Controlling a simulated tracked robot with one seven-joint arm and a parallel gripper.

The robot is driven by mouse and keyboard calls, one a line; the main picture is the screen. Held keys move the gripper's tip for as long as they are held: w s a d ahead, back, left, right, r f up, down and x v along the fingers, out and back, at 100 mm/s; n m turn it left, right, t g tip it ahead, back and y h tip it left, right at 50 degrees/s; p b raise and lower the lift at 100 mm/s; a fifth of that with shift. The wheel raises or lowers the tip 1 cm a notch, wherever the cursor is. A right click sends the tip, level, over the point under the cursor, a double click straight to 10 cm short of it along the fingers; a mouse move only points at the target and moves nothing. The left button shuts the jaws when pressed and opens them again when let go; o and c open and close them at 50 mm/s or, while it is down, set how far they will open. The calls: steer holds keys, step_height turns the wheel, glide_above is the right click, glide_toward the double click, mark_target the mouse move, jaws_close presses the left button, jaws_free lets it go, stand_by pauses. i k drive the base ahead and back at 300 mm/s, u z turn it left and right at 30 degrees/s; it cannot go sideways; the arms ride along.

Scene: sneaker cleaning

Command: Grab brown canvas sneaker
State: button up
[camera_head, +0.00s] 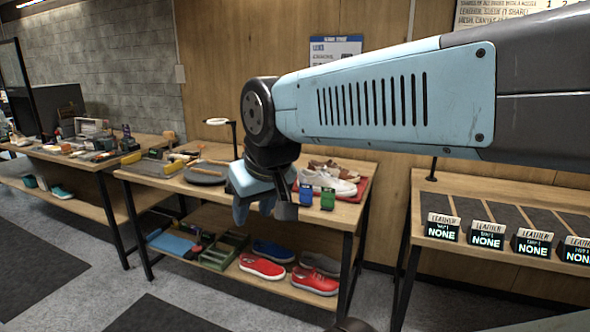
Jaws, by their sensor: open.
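A pair of brown shoes (336,169) sits on a red tray (362,188) at the right of the middle table, behind a white pair (322,183). I cannot tell whether the brown shoes are canvas. A dull brownish-grey shoe (322,263) stands on the lower shelf beside red sneakers. My gripper (263,211) hangs fingers down at the table's front edge, left of the tray. It is open and looks empty, apart from the shoes. My wrist hides part of the table behind it.
A blue box (306,195) and a green box (327,199) stand at the tray's front. A round dark turntable (207,172) lies left of my gripper. A right table (480,250) holds signs reading NONE.

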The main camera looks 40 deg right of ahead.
mark_target(333, 168)
steer(key=z, duration=0.3)
steer(key=i, duration=1.1)
steer(key=z, duration=1.15)
steer(key=i, duration=0.65)
steer(key=z, duration=0.35)
steer(key=k, duration=0.9)
steer(key=z, duration=0.2)
steer(key=i, duration=0.85)
steer(key=u, duration=0.05)
